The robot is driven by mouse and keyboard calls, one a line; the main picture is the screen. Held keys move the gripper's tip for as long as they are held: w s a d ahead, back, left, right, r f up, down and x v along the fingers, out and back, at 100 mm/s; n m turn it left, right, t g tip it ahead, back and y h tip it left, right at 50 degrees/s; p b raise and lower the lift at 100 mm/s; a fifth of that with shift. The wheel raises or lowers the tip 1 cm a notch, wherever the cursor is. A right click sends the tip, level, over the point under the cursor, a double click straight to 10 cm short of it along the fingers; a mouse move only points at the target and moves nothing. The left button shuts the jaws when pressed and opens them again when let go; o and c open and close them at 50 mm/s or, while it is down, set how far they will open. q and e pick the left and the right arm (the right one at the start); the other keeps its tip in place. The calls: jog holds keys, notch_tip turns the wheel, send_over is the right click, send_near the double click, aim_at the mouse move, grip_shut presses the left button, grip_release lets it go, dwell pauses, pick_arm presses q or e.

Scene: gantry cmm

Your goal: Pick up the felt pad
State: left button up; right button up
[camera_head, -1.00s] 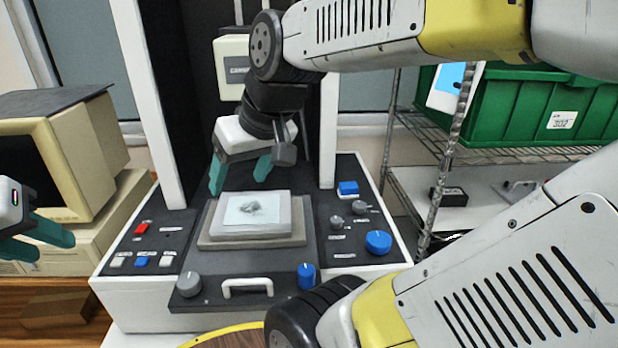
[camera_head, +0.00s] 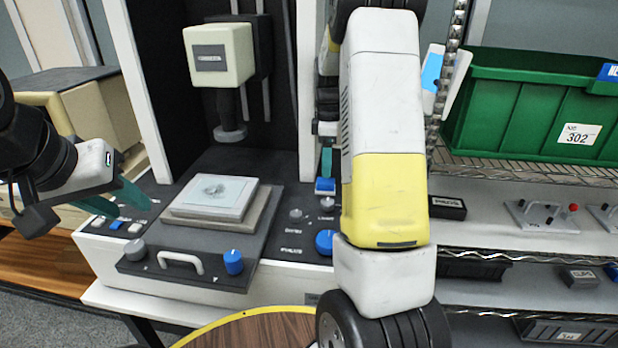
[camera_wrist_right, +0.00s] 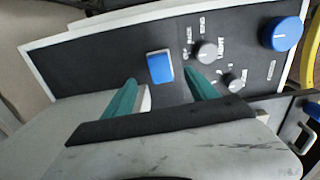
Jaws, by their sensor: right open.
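A light blue square sheet or pad (camera_head: 214,190) with a grey patch on it lies on top of stacked plates on the machine. A small blue block (camera_head: 325,186) sits on the machine's right panel; it also shows in the right wrist view (camera_wrist_right: 160,67). I cannot tell for sure which is the felt pad. My right gripper (camera_wrist_right: 160,92) is open and empty, its teal fingers pointing at the panel near the blue block. In the head view my right forearm hides most of it. My left gripper (camera_head: 115,198) is open over the left panel, left of the plates.
The machine's probe head (camera_head: 219,55) hangs above the plates. A blue knob (camera_head: 325,242) and small grey knobs stand on the right panel. A drawer handle (camera_head: 180,261) is in front. A green bin (camera_head: 530,110) sits on the wire shelving at right.

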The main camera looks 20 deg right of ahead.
aim_at(324, 180)
jog(key=f, duration=0.7)
jog(key=shift+w+a, duration=0.15)
jog(key=shift+a, duration=0.15)
jog(key=c, duration=1.5)
jog(key=shift+o, duration=0.2)
jog(key=shift+r, duration=0.6)
jog(key=r, duration=0.6)
jog(key=shift+s+a, duration=0.2)
jog(key=shift+s, duration=0.2)
jog(key=s+a, duration=0.3)
jog(key=s, duration=0.4)
jog(key=s+a, duration=0.4)
jog(key=s, duration=0.4)
jog(key=shift+s+a, duration=0.25)
jog(key=shift+f, duration=0.1)
